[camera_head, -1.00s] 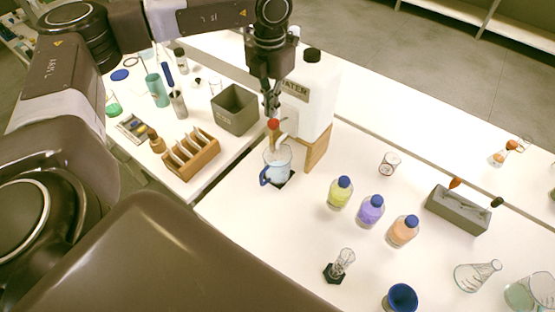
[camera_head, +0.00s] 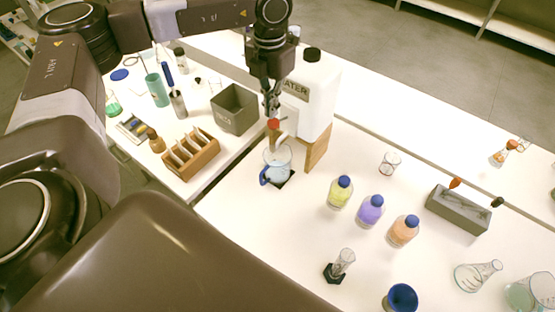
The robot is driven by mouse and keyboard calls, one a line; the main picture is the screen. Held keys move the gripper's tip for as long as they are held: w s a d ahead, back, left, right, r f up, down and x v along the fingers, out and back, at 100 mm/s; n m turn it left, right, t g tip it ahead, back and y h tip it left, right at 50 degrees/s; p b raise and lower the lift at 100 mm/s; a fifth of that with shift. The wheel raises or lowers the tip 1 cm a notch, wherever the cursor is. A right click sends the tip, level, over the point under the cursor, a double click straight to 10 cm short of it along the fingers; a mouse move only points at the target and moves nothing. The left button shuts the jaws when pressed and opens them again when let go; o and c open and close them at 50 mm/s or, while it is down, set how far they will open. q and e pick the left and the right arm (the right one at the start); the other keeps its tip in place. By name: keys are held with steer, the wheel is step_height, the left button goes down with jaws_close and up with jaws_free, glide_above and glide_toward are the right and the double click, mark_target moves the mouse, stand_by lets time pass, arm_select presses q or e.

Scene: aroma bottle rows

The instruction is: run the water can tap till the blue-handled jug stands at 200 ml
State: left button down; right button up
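The white water can (camera_head: 310,100) stands on a wooden stand (camera_head: 317,150) at the back of the table. Its tap has a red handle (camera_head: 273,124) at the front. The clear blue-handled jug (camera_head: 279,168) stands upright under the tap on a dark square pad (camera_head: 288,182). Pale bluish liquid shows in the jug, but I cannot read its scale. My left gripper (camera_head: 271,106) points down right at the tap handle; its fingertips are small and close together, and I cannot tell if they grip it. My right gripper is not in view.
Yellow (camera_head: 340,191), purple (camera_head: 370,210) and orange (camera_head: 404,230) bottles stand right of the jug. A grey bin (camera_head: 234,109) and a wooden rack (camera_head: 191,154) stand to the left. A grey holder (camera_head: 458,210) and glassware stand further right. The table's front middle is clear.

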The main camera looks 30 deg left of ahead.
mark_target(271, 121)
arm_select(q)
steer(key=shift+f+b, duration=2.4)
steer(key=shift+f, duration=0.85)
steer(key=shift+r+p, duration=0.8)
steer(key=shift+r, duration=0.6)
stand_by(3.4)
